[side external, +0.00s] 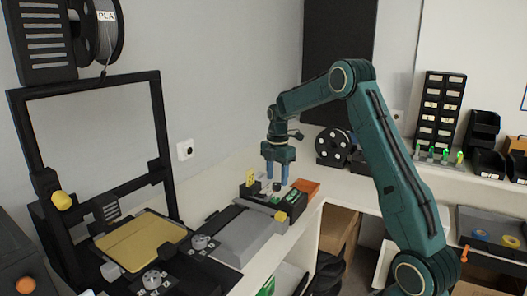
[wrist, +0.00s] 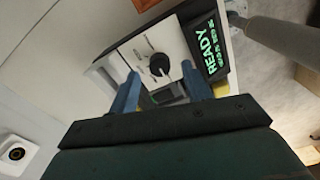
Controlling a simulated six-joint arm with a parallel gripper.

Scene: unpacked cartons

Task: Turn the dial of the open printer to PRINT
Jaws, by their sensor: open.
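My gripper (side external: 277,179) is open, its two blue fingers pointing down over a small dark device (side external: 271,202) on the bench. In the wrist view the fingers of my gripper (wrist: 160,72) stand either side of a round black dial (wrist: 160,63) on a white panel (wrist: 142,48); contact cannot be told. The panel's labels and the dial's setting are too small to read. A screen (wrist: 207,48) beside it reads READY in green. An open-frame printer (side external: 158,130) with a yellowish bed (side external: 140,240) stands at the left. Two knobs (side external: 153,278) (side external: 201,241) sit in front of it.
A grey box (side external: 245,236) stands left of the device. An orange tray (side external: 306,187) is just right of it. A black spool (side external: 333,147) and drawer tower (side external: 440,112) stand farther back. The bench's front edge is close to the device.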

